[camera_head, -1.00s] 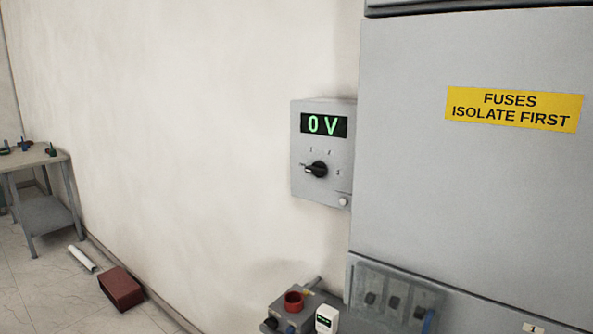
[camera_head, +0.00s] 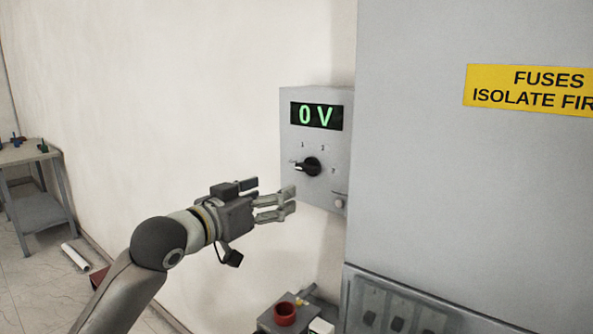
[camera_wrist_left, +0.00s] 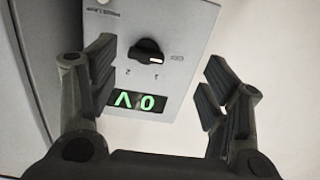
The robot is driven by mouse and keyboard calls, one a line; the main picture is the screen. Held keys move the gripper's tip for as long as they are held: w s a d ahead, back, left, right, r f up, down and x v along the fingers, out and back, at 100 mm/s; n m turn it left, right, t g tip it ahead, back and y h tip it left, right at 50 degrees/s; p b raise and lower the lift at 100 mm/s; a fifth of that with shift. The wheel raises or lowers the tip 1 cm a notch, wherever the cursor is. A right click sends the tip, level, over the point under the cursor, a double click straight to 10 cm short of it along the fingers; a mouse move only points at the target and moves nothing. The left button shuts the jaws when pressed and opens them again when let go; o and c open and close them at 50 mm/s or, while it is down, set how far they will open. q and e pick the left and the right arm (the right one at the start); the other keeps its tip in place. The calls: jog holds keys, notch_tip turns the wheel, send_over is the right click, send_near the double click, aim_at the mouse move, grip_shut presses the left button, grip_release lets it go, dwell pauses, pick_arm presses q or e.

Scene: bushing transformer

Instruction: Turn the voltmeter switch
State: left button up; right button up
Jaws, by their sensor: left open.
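The voltmeter box (camera_head: 322,190) is a grey panel on the wall with a green "0 V" display (camera_head: 318,116). Its black rotary switch (camera_head: 308,167) sits below the display, with its white-marked end pointing left in the head view. My left gripper (camera_head: 275,197) is open and empty, in front of the box, to the left of and below the switch in the head view. In the left wrist view the switch (camera_wrist_left: 146,51) appears upside down, beyond and between the open fingers (camera_wrist_left: 160,85), not touched. My right gripper is not in view.
A large grey cabinet (camera_head: 420,200) with a yellow fuse warning label (camera_head: 535,90) stands right of the box. A small table (camera_head: 35,205) stands far left. Bare wall lies left of the box.

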aim_at(305, 169)
pick_arm(q)
jog(key=shift+m+h, duration=0.3)
jog(key=shift+h, duration=0.1)
jog(key=w+d+r+p, duration=0.1)
jog(key=w+d, duration=0.1)
jog(key=w+d+r+p, duration=0.1)
jog(key=w+d, duration=0.1)
jog(key=w+d+r+p, duration=0.1)
jog(key=w+d, duration=0.1)
jog(key=shift+p+x, duration=0.3)
jog(key=shift+x, duration=0.55)
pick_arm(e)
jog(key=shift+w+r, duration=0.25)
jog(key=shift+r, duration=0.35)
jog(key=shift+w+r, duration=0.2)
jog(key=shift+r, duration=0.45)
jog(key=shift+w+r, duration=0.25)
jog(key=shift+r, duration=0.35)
pick_arm(q)
jog(key=shift+f, duration=0.1)
jog(key=shift+a, duration=0.1)
jog(key=c, duration=1)
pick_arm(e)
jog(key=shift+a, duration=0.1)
